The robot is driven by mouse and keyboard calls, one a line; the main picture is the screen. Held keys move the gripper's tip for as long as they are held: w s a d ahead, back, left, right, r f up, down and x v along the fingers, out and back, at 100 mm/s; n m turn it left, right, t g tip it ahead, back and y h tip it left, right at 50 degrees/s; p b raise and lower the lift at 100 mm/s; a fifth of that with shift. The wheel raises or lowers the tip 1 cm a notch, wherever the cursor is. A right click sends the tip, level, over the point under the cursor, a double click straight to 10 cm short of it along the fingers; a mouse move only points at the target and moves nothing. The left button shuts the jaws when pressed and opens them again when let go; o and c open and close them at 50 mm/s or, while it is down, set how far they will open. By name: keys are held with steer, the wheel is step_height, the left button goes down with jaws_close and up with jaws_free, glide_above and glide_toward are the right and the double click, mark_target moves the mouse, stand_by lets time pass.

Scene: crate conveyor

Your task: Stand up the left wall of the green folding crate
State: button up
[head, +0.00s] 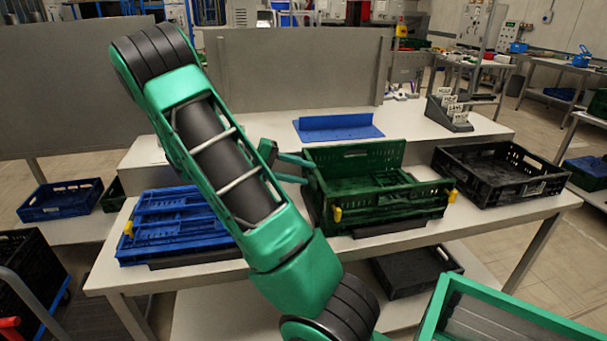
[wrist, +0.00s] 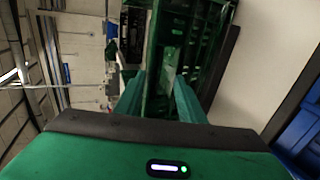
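The green folding crate (head: 385,214) stands on the table, right of my gripper. Its back wall (head: 352,158) is upright, and dark green panels lie low inside it. Yellow clips (head: 337,215) show at its front corners. My gripper (head: 306,170) is at the crate's left side, its fingers apart, one above the other. In the wrist view, the fingers (wrist: 158,85) lie on either side of a green panel edge of the crate (wrist: 157,60), seen nearly edge-on. I cannot tell whether they touch it. My arm hides part of the area left of the crate.
A blue folded crate (head: 165,225) lies left on the table, and a black crate (head: 490,172) stands right. Behind are a blue piece (head: 338,128) and a card holder (head: 448,112) on a raised shelf. A grey panel (head: 300,70) stands behind the shelf.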

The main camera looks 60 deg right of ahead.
steer(key=v, duration=0.9)
stand_by(0.7)
steer(key=s+a+t+y, duration=0.35)
steer(key=s+y, duration=0.25)
steer(key=s, duration=0.4)
steer(key=s+a+n+t+y, duration=0.1)
steer(key=s+a+t+y, duration=0.1)
steer(key=s+a, duration=0.3)
steer(key=s+a+n+t+y, duration=0.1)
steer(key=s+a, duration=0.4)
steer(key=a, duration=0.5)
steer(key=t+y, duration=0.1)
steer(key=t, duration=0.1)
steer(key=shift+s+a+f+t, duration=0.2)
steer(key=shift+s+a+t, duration=0.05)
steer(key=shift+s+t, duration=0.15)
steer(key=shift+d, duration=0.1)
steer(key=shift+c, duration=0.6)
